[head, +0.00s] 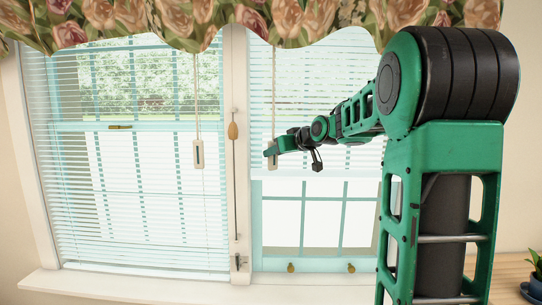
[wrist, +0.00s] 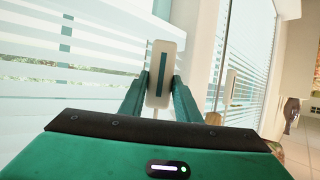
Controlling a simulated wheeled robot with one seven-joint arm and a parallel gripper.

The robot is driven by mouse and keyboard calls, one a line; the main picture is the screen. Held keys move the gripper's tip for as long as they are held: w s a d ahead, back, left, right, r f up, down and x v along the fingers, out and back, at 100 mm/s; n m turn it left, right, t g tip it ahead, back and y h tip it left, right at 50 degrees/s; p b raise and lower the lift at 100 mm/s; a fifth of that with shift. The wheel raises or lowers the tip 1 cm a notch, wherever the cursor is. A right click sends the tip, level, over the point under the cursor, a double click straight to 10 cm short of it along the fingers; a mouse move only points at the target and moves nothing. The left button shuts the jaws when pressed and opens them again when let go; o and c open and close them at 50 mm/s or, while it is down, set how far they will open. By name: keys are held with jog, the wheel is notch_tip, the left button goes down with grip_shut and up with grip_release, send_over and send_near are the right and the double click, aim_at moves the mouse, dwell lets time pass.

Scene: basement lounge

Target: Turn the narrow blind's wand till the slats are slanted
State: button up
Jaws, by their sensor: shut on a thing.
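The right blind (head: 310,100) hangs part-way down its window, and its right side is hidden behind my arm. Its slats show as thin lines with the outdoors visible between them; the exact slant is hard to tell. They also show in the wrist view (wrist: 90,45). Its thin wand (head: 273,95) hangs straight down at the blind's left side and ends in a flat white handle with a teal stripe (wrist: 166,50). My gripper (head: 269,150) is at this handle. In the wrist view its two green fingers (wrist: 160,92) are shut on the handle, one on each side.
The left blind (head: 130,180) is lowered to near the sill, with its own wand handle (head: 198,154) hanging free. A cord with a wooden tassel (head: 233,131) hangs on the post between the windows, close left of my gripper. A potted plant (head: 536,275) stands at lower right.

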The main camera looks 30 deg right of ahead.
jog(key=shift+w+r, duration=0.1)
jog(key=o, duration=0.9)
jog(key=shift+o, duration=0.7)
jog(key=v, duration=1)
jog(key=shift+s, duration=0.35)
jog(key=s+a+f+m+g, duration=0.2)
jog(key=s+a+f+g, duration=0.1)
jog(key=s+f, duration=0.7)
jog(key=s+a+f+m+g, duration=0.2)
jog(key=s+f+g, duration=0.4)
jog(key=s, duration=0.8)
jog(key=s+a+f+m+g, duration=0.2)
jog(key=s+a+f+g, duration=0.2)
jog(key=s+f, duration=0.7)
notch_tip(320, 180, down, 3)
jog(key=shift+s+a+r+m, duration=0.2)
jog(key=shift+s+m, duration=0.1)
jog(key=shift+s, duration=0.1)
